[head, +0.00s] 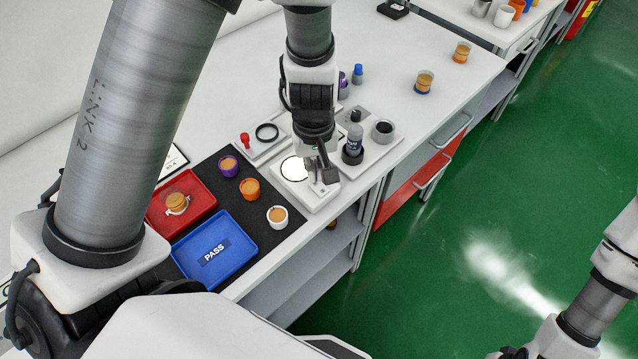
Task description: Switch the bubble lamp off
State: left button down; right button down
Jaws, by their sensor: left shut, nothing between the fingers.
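The bubble lamp (323,197) is a white block on the bench with a round white disc (294,168) on top. The disc looks bright, as if lit. My left gripper (319,178) points down over the right part of the lamp, beside the disc. Its fingers are shut and empty. They hide part of the lamp's top there, so I cannot make out the switch or tell whether the fingertips touch it. My right arm shows at the lower right; its gripper is out of the picture.
A black mat (262,212) with several small pots lies left of the lamp, by a red tray (205,190) and a blue PASS tray (243,254). A white holder (388,147) with dark cups stands just right. The far right bench top is mostly clear.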

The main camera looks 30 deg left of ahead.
pick_arm(q)
jog(key=shift+f+b, duration=0.95)
jog(key=shift+f, duration=0.2)
dwell(0.6)
jog(key=shift+r, duration=0.1)
notch_tip(320, 180, up, 7)
jog(key=p, duration=0.7)
